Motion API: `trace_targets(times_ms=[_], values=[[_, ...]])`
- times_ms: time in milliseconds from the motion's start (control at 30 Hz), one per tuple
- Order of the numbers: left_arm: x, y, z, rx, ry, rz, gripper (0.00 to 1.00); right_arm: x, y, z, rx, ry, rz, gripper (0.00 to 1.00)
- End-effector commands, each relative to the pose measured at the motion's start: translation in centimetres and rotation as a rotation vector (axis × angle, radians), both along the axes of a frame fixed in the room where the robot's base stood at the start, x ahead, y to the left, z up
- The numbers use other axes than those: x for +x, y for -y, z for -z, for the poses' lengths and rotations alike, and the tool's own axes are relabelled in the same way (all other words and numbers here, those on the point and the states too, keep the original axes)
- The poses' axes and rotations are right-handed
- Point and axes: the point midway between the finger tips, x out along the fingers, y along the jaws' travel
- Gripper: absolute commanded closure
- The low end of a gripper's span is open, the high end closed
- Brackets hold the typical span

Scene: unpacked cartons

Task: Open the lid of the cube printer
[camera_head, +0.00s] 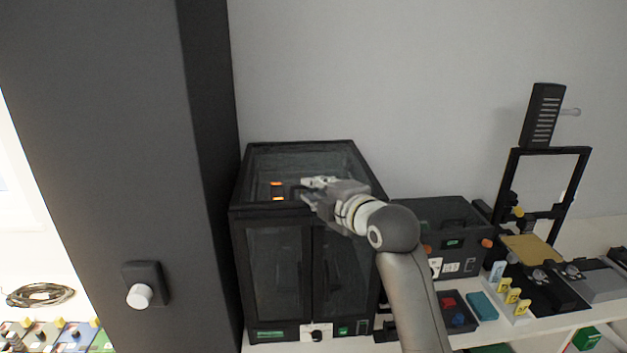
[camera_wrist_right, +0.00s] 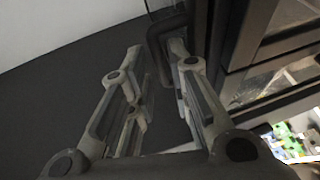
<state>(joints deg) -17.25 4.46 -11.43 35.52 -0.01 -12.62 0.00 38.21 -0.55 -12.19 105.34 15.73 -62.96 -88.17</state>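The cube printer (camera_head: 277,270) is a black box with dark see-through panels, standing at the middle of the head view. Its lid (camera_head: 310,158) is the dark glazed top and lies closed. My right gripper (camera_head: 308,192) is over the front part of the lid, reaching in from the right. In the right wrist view my right gripper (camera_wrist_right: 155,58) has its two fingers apart. A dark bar-like handle (camera_wrist_right: 160,30) shows at the fingertips, close to the right finger; I cannot tell whether they touch. My left gripper is in neither view.
A large dark column (camera_head: 110,130) stands left of the printer. A lower dark case (camera_head: 455,235) stands close on its right, then a black upright frame machine (camera_head: 512,180) and small items on the white bench. A plain wall is behind.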

Motion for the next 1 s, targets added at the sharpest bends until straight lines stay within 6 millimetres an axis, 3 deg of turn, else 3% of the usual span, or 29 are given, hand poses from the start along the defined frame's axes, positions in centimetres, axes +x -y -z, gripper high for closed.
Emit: trace_targets(times_ms=[200, 567, 700, 1000], values=[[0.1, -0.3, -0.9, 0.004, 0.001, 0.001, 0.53, 1.6, -0.6, 0.2, 0.001, 0.0, 0.0, 0.81], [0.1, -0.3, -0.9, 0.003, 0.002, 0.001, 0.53, 1.9, -0.8, 0.4, 0.001, 0.002, 0.0, 0.81], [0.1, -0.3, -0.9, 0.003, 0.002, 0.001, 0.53, 1.8, -0.7, 0.4, 0.001, 0.002, 0.001, 0.99], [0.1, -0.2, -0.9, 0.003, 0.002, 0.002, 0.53, 1.8, -0.7, 0.4, 0.0, 0.0, 0.001, 1.0]])
